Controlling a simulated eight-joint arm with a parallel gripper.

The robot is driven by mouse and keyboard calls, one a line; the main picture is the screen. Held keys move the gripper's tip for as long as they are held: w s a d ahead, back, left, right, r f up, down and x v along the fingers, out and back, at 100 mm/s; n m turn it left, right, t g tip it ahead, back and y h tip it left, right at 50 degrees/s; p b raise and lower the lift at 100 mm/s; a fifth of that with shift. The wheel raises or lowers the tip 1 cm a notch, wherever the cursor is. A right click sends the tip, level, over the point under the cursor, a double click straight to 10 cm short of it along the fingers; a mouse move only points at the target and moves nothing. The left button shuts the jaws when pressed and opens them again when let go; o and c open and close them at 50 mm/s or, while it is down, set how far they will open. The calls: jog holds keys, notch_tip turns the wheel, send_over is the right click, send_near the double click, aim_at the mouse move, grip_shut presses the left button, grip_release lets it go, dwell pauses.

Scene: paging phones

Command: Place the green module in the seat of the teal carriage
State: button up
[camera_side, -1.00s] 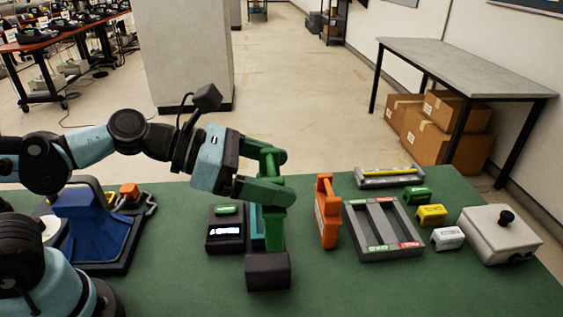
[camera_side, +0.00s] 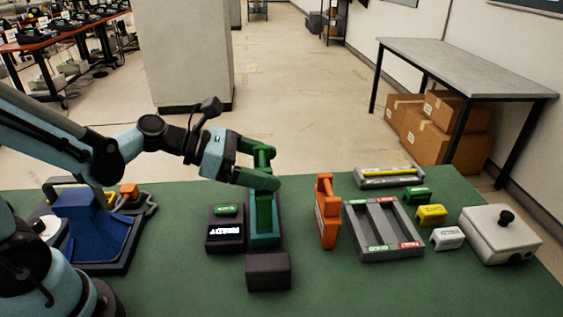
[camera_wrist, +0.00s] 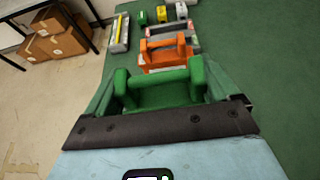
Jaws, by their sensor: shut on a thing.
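My gripper (camera_side: 262,182) is shut on the upper part of the green module (camera_side: 263,216). The wrist view also shows my gripper (camera_wrist: 163,92) around the green module (camera_wrist: 162,95). The module stands upright at the teal carriage (camera_side: 264,241), with teal showing below and beside its lower end. I cannot tell whether it sits fully in the seat, as the gripper and module hide much of it. The carriage is on a dark base (camera_side: 268,272).
An orange module (camera_side: 327,212) stands upright close to the right, beside a grey two-slot tray (camera_side: 383,230). Small green, yellow and white blocks (camera_side: 431,215) and a white box (camera_side: 499,235) lie further right.

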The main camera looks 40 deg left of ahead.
jog(key=shift+w+a+f, duration=0.85)
jog(key=shift+w+a, duration=0.05)
jog(key=shift+a, duration=0.1)
jog(key=shift+f, duration=1.95)
jog(key=shift+f, duration=0.1)
jog(key=o, duration=1.4)
